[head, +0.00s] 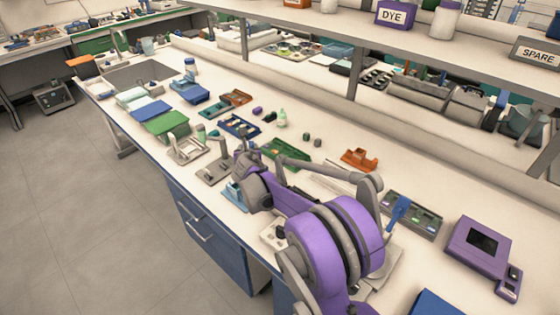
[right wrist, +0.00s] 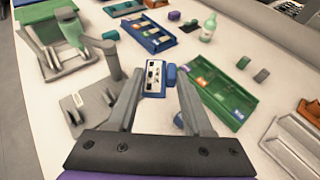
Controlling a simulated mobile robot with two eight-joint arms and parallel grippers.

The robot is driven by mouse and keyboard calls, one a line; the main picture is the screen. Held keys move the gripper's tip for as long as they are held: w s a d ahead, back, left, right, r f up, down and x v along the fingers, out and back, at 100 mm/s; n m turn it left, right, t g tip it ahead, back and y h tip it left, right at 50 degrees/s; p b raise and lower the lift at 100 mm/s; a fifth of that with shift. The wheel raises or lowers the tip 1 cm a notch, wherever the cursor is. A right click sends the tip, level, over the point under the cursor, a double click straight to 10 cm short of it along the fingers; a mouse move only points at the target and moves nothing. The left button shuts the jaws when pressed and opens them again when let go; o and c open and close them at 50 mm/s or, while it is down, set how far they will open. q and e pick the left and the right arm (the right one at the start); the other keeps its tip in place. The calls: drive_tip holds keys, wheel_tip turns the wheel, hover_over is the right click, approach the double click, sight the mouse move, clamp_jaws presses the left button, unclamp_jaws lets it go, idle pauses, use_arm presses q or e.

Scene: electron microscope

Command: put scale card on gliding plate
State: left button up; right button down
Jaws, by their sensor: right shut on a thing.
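My right gripper (right wrist: 157,75) is shut on a small blue card with a white, dark-marked panel, which I take as the scale card (right wrist: 154,78). The card shows between the fingertips in the right wrist view. In the head view the gripper (head: 243,155) is over the bench, and the card cannot be made out there. A flat grey plate with small raised parts (right wrist: 92,108) lies left of the gripper; it also shows in the head view (head: 214,172). I take it as the gliding plate, but cannot be sure. My left gripper is not in view.
A pale frame-like stand (head: 187,150) is beside the grey plate. A green tray (right wrist: 218,92) is right of the gripper, and a blue tray (right wrist: 152,32) is beyond. A bottle (right wrist: 208,28) stands at the back. A purple device (head: 478,245) sits at the right.

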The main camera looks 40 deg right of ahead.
drive_tip(key=h+b, duration=0.1)
hover_over(264, 165)
drive_tip(key=w+d, duration=0.1)
drive_tip(key=w, duration=0.1)
drive_tip(key=f, duration=0.1)
drive_tip(key=shift+m, duration=0.4)
drive_tip(key=f, duration=0.2)
drive_tip(key=f+b, duration=0.1)
drive_tip(key=f, duration=0.2)
drive_tip(key=shift+s+d+f, duration=0.15)
drive_tip(key=shift+d+f, duration=0.05)
drive_tip(key=shift+f, duration=0.05)
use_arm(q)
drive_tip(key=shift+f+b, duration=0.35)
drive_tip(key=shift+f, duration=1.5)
use_arm(e)
drive_tip(key=shift+f, duration=2.1)
drive_tip(key=shift+f, duration=0.2)
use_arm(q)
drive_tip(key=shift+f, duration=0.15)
use_arm(e)
drive_tip(key=shift+c, duration=1.5)
unclamp_jaws()
drive_tip(key=shift+r, duration=0.1)
